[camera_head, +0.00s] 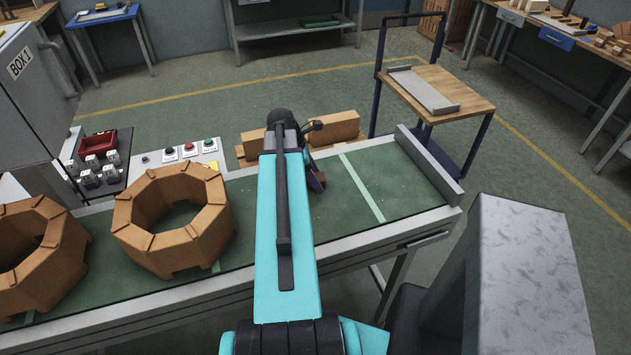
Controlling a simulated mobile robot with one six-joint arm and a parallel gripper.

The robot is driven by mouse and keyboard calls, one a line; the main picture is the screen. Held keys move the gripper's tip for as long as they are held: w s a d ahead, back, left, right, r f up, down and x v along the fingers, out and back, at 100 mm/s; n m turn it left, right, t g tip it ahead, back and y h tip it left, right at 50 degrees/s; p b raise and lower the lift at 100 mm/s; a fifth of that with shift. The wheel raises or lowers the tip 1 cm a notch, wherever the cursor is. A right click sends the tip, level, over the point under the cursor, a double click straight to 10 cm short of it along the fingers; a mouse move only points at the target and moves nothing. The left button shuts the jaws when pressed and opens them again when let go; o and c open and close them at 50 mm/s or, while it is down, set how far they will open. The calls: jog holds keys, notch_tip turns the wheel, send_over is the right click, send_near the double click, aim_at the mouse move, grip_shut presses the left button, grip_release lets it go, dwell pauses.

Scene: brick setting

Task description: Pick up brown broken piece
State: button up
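My arm reaches forward over the green conveyor (390,185). My gripper (317,182) is a small dark shape just right of the arm's far end, low over the conveyor; the arm hides most of it, so its fingers and anything between them cannot be made out. No piece is clearly recognisable as broken. A long brown block (336,127) lies just beyond the conveyor, behind the arm's end, and a shorter brown part (252,143) shows left of the arm. Whether either is the brown broken piece, I cannot tell.
Two brown octagonal brick rings, one whole in view (175,220) and one cut off (38,255), stand on the conveyor at left. A button panel (190,153) is behind them. A wooden-topped cart (440,92) stands beyond the metal end plate (428,165). The conveyor's right part is clear.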

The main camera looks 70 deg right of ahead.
jog(key=shift+s+d+f, duration=0.1)
jog(key=shift+s+f, duration=0.1)
jog(key=shift+f, duration=0.25)
dwell(0.3)
jog(key=c, duration=1.2)
jog(key=shift+r, duration=0.15)
jog(key=shift+r+b, duration=1.15)
jog(key=shift+r, duration=3.7)
